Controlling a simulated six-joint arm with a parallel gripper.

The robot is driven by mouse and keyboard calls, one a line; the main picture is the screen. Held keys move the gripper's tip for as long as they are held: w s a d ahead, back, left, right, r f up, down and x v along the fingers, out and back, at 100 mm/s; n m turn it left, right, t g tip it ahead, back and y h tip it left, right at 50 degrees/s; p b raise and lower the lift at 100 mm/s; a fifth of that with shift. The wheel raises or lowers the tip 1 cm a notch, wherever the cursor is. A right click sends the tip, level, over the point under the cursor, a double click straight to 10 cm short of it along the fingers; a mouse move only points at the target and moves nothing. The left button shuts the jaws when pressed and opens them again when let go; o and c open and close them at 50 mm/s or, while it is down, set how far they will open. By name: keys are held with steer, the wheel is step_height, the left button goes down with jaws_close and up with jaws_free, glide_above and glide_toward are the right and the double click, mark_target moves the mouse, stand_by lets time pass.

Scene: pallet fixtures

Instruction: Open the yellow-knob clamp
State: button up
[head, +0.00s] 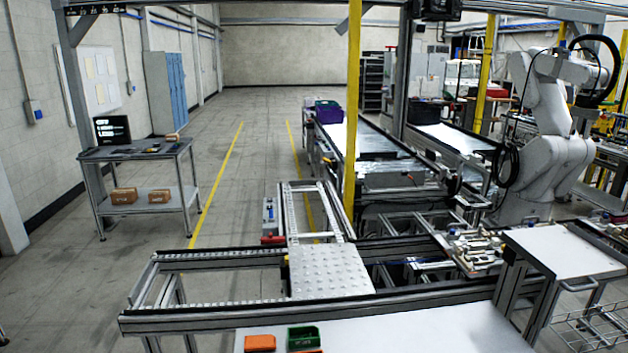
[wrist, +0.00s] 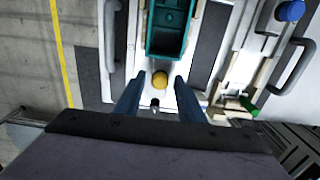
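The yellow knob (wrist: 159,79) shows in the wrist view as a small round top on a pale plate, just below a teal bin. The two dark blue fingers of my gripper (wrist: 158,80) are apart, one on each side of the knob in the picture. A gap shows between the knob and each finger, and nothing is held. I cannot tell how far the knob is below the fingertips. The clamp's body under the knob is mostly hidden. In the head view the yellow knob cannot be made out.
The teal bin (wrist: 168,30) lies just beyond the knob. To the right are a blue knob (wrist: 291,10), a grey handle (wrist: 292,68) and a green part (wrist: 248,105). Another grey handle (wrist: 109,50) is close on the left. The head view shows a cluttered fixture area (head: 475,248) at right.

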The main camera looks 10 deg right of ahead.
steer(key=shift+r+p, duration=1.6)
steer(key=shift+r, duration=1.25)
